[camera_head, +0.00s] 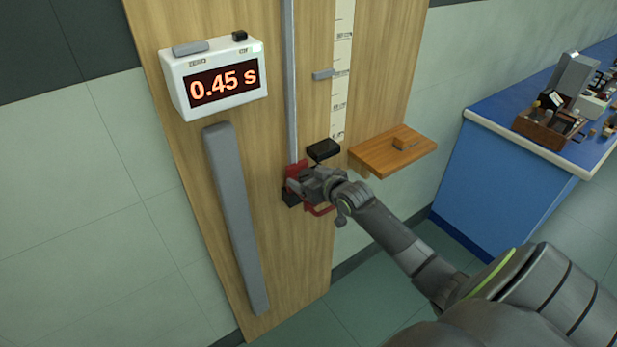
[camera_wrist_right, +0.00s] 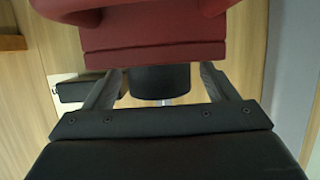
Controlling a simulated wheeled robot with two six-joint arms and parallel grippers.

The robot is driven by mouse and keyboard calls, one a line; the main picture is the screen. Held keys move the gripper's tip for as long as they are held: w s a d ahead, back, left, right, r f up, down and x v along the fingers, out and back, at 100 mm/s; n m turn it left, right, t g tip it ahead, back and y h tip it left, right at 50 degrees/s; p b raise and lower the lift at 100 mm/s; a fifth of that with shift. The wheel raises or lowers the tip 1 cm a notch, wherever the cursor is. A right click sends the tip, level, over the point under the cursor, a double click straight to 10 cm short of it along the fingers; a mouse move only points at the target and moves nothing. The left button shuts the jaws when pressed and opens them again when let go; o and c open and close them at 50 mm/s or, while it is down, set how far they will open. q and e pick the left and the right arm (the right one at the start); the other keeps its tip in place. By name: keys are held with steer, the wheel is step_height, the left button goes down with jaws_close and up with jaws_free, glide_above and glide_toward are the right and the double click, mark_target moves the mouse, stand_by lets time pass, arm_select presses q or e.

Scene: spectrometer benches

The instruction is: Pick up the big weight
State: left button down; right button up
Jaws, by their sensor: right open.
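A red block (camera_head: 296,170) is at the lower part of the vertical metal rail on the wooden board, with a red curved part below it. In the right wrist view the red block (camera_wrist_right: 155,38) fills the top, with a black cylinder (camera_wrist_right: 160,82) under it. I cannot tell for sure which of these is the big weight. My right gripper (camera_head: 306,182) is at the red block and partly covers it. It is open, with one finger on each side of the black cylinder and gaps beside it. My left gripper is not in view.
A black block (camera_head: 322,150) sits on the board just above my right gripper. A wooden shelf (camera_head: 372,157) juts out to the right. A timer (camera_head: 213,78) reads 0.45 s. A grey bar (camera_head: 236,220) is at left. A blue bench (camera_head: 500,180) stands at right.

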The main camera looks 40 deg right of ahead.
steer(key=c, duration=1.2)
steer(key=shift+o, duration=0.2)
